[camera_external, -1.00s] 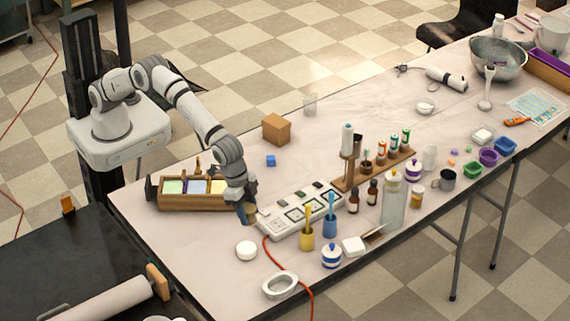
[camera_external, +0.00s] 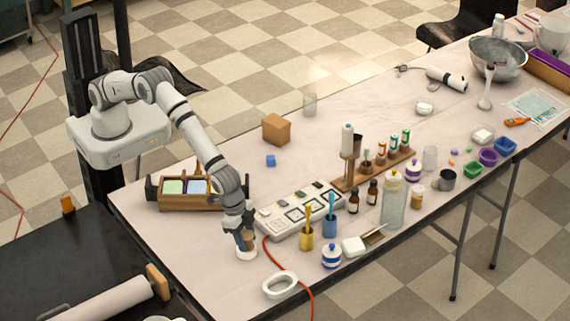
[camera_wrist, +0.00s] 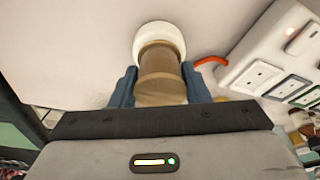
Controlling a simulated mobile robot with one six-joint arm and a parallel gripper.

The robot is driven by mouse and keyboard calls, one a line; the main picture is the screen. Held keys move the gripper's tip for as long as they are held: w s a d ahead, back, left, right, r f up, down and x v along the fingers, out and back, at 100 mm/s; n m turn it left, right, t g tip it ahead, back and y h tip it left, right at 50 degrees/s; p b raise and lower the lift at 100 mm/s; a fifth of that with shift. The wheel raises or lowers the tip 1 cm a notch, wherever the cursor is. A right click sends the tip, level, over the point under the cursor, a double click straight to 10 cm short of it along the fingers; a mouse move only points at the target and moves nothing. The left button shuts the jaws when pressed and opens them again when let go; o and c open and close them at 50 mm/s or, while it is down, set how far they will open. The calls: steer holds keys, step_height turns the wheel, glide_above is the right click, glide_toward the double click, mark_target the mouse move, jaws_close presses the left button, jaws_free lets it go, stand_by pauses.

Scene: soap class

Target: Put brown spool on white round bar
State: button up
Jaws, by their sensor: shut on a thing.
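My gripper (camera_external: 244,236) is shut on the brown spool (camera_wrist: 160,80), with a blue finger on each side of it in the wrist view. The spool looks like wood with a flared rim. The white round bar (camera_external: 246,255) lies on the table near its front edge, directly below my gripper. In the wrist view the bar (camera_wrist: 158,29) shows past the far end of the spool, which covers part of it. I cannot tell whether the spool touches the bar.
A white panel with square plates (camera_external: 300,210) stands to the right, with a red cable (camera_external: 270,250) beside it. A white ring (camera_external: 280,286) lies at the front. A wooden box with coloured compartments (camera_external: 180,203) is behind left. Yellow (camera_external: 307,238) and blue cups (camera_external: 330,226) stand further right.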

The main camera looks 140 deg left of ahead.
steer(key=shift+f, duration=0.25)
steer(key=o, duration=1)
steer(key=shift+r, duration=0.1)
steer(key=shift+c, duration=0.2)
